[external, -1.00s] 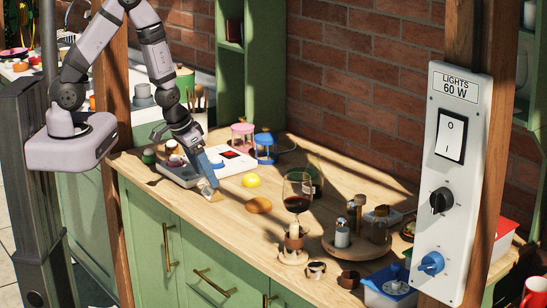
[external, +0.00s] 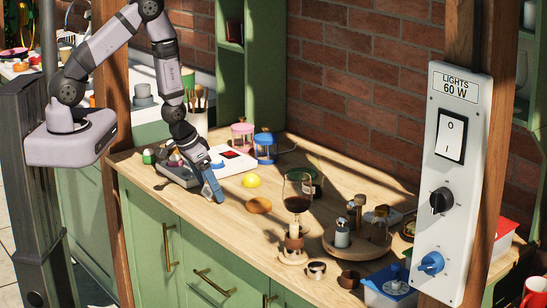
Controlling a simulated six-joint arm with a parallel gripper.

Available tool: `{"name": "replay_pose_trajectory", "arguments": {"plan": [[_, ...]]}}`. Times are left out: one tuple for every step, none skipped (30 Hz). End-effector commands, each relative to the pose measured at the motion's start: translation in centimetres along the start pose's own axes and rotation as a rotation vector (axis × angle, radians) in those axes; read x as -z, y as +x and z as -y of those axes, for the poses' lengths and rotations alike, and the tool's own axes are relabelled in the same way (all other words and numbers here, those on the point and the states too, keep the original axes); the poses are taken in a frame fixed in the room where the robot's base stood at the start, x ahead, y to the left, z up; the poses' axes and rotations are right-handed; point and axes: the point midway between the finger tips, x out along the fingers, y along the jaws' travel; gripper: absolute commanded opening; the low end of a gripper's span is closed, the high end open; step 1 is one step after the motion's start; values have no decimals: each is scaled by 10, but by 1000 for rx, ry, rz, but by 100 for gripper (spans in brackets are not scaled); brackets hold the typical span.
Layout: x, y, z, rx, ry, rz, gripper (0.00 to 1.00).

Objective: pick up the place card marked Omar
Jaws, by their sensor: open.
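My gripper (external: 213,188) points down at the left part of the wooden counter (external: 228,222), close to its front edge. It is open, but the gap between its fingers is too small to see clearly. I cannot make out any place card or the name Omar in the external view. A card near the fingertips could be hidden by the gripper. A grey tray or panel (external: 240,163) with a red patch lies just behind my gripper.
A yellow lemon (external: 251,181) and a brown oval piece (external: 259,205) lie right of my gripper. Pink (external: 242,136) and blue (external: 264,147) lidded pots stand behind. A wine glass (external: 298,193) and a round wooden tray (external: 352,253) with bottles stand further right.

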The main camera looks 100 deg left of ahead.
Motion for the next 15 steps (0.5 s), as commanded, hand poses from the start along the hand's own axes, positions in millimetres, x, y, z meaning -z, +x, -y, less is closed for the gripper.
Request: {"name": "replay_pose_trajectory", "arguments": {"plan": [[0, 0, 0, 0, 0, 0, 77], [0, 0, 0, 0, 0, 0, 77], [0, 0, 0, 0, 0, 0, 77], [0, 0, 0, 0, 0, 0, 77], [0, 0, 0, 0, 0, 0, 69], [0, 0, 0, 0, 0, 0, 60], [0, 0, 0, 0, 0, 0, 53], [0, 0, 0, 0, 0, 0, 46], [0, 0, 0, 0, 0, 0, 36], [0, 0, 0, 0, 0, 0, 32], [0, 0, 0, 0, 0, 0, 32], [0, 0, 0, 0, 0, 0, 32], [0, 0, 0, 0, 0, 0, 32], [0, 0, 0, 0, 0, 0, 32], [0, 0, 0, 0, 0, 0, 32]]}}
